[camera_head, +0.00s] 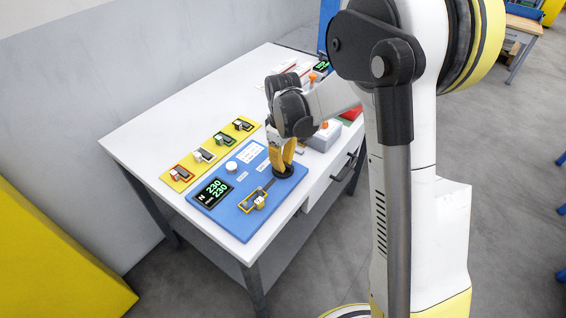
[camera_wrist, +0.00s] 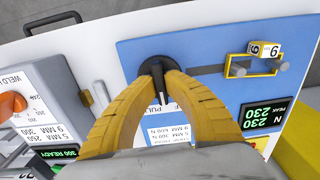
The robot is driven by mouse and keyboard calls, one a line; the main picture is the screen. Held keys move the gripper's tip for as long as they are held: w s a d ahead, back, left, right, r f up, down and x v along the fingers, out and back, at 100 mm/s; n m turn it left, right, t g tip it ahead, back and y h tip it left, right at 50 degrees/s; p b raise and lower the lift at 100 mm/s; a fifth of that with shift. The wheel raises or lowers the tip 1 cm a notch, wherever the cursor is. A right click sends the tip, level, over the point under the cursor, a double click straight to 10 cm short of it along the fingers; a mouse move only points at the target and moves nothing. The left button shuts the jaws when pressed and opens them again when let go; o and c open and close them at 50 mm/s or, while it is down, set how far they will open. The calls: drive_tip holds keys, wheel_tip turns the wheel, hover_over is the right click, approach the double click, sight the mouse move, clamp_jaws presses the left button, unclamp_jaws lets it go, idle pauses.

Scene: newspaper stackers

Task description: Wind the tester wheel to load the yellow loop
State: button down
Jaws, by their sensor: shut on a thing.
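The blue tester panel (camera_head: 222,205) lies on the white table. Its dark round wheel (camera_head: 288,172) is under my gripper (camera_head: 282,150), and also shows in the wrist view (camera_wrist: 152,61). My yellow fingers (camera_wrist: 158,72) are closed around a dark upright peg at the wheel. The fingers hide part of the wheel. The yellow loop (camera_head: 247,203) lies at the panel's slot, in line with the wheel. In the wrist view, the loop (camera_wrist: 231,72) carries white tags marked 6 or 9. The display (camera_head: 212,192) reads 230 N and peak 230.
A yellow strip (camera_head: 196,148) at the left holds several small tagged loops. A welder-like unit with an orange lever (camera_wrist: 12,105) and a green "300 READY" display (camera_wrist: 60,152) stands beside the panel. The table (camera_head: 135,135) is clear at its back left.

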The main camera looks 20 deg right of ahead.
drive_tip(key=m, duration=0.5)
drive_tip(key=shift+m, duration=0.3)
drive_tip(key=m, duration=1.6)
drive_tip(key=shift+m, duration=0.4)
drive_tip(key=c, duration=1.5)
unclamp_jaws()
drive_tip(key=shift+o, duration=0.2)
